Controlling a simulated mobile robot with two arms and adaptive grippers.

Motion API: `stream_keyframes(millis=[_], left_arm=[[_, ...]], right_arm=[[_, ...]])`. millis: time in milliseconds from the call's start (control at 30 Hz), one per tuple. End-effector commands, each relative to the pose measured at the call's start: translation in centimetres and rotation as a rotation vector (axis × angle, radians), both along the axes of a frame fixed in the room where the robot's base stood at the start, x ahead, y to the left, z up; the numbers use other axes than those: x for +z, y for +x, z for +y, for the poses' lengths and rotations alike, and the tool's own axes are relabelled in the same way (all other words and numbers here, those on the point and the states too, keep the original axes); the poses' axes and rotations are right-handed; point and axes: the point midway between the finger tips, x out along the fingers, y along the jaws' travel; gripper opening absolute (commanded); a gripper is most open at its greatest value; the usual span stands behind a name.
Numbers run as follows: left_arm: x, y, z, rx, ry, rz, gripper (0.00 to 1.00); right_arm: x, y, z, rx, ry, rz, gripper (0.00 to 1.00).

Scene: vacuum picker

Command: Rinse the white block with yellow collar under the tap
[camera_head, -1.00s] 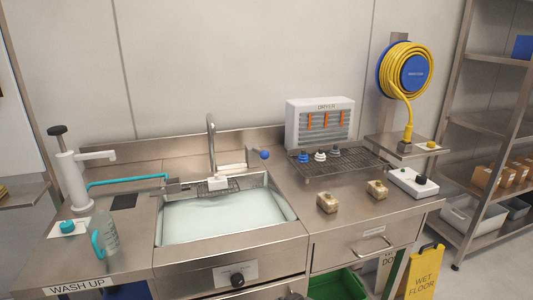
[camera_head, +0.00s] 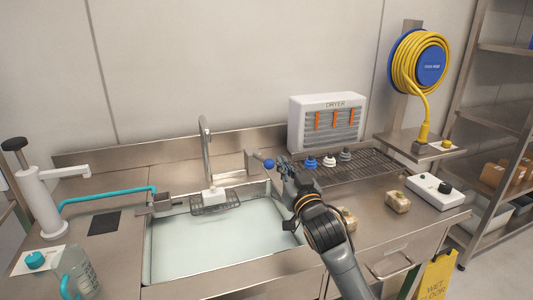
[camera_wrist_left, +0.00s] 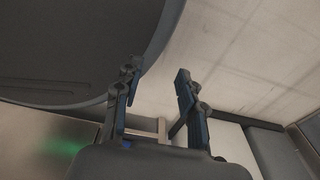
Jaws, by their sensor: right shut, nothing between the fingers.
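A small white block (camera_head: 214,194) sits on a wire rack (camera_head: 228,205) at the back of the sink, just below the tap (camera_head: 206,148). It is too small to make out a yellow collar. No running water is visible. The tap's lever has a blue knob (camera_head: 269,163). My right gripper (camera_head: 283,164) is shut and empty, close beside the knob on its right; I cannot tell if they touch. My left gripper (camera_wrist_left: 157,82) shows only in the left wrist view, with its fingers apart and nothing between them.
The sink (camera_head: 215,245) holds pale water. Two tan, soiled blocks stand on the right counter, one (camera_head: 397,201) clear and one (camera_head: 348,218) partly behind my right arm. A drying rack (camera_head: 375,165) with several nozzle-like pieces and a dryer (camera_head: 327,124) stand behind.

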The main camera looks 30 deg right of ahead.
Motion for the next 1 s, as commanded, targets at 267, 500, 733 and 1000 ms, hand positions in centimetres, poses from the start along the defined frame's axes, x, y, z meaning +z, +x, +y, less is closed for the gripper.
stream_keyframes(millis=[267, 500, 733, 1000], left_arm=[[-0.2, -3.5, 0.2, -0.001, 0.004, 0.049, 0.4], [0.1, -4.0, 0.2, -0.001, 0.004, 0.057, 0.4], [0.9, -1.7, 0.1, -0.001, 0.001, 0.023, 0.4], [1.3, -1.7, 0.1, -0.001, 0.001, 0.022, 0.4]], right_arm=[[0.0, 0.0, 0.0, 0.0, 0.0, 0.001, 0.0], [0.4, 1.7, -0.5, -0.001, 0.0, 0.001, 0.0], [1.1, 6.2, -1.6, -0.001, 0.001, 0.0, 0.0], [-0.2, 9.5, -2.3, 0.0, 0.003, 0.008, 0.0]])
